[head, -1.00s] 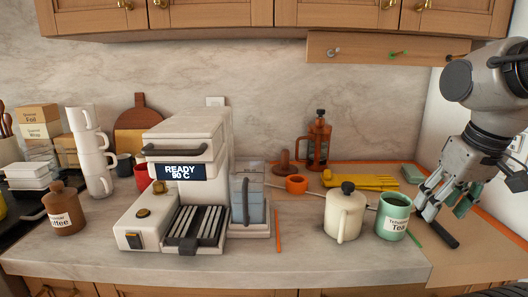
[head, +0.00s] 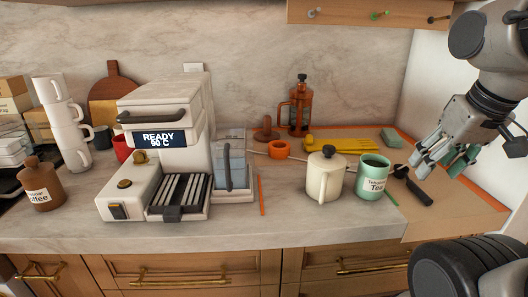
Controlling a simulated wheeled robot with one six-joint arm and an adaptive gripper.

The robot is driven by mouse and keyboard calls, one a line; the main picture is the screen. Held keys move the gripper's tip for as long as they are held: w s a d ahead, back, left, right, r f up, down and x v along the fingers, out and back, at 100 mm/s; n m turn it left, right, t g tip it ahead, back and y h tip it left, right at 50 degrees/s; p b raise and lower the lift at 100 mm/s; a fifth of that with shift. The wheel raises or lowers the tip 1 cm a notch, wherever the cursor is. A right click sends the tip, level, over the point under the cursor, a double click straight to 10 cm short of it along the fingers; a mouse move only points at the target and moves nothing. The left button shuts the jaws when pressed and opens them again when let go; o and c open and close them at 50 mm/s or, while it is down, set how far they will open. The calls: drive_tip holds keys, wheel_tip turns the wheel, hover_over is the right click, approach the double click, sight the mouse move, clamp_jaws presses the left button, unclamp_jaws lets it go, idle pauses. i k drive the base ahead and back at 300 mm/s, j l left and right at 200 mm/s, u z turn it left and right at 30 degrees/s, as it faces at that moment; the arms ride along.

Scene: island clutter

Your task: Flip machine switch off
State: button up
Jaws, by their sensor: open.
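The white coffee machine (head: 175,115) stands left of centre on the counter. Its display (head: 158,139) is lit and reads "READY 90 C". A small dark switch (head: 118,211) sits on the front face of its low left part; its exact position is too small to tell. A round brass knob (head: 124,184) is on top of that part. My gripper (head: 436,168) is open and empty at the far right, above the counter, well apart from the machine.
A green tea mug (head: 373,177) and a cream pot (head: 324,176) stand between my gripper and the machine. A black-handled tool (head: 413,187) lies beneath my gripper. A brown coffee jar (head: 41,186) and stacked white mugs (head: 62,125) stand left. Bare counter lies before the machine.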

sight(117, 211)
drive_tip(key=u, duration=1.45)
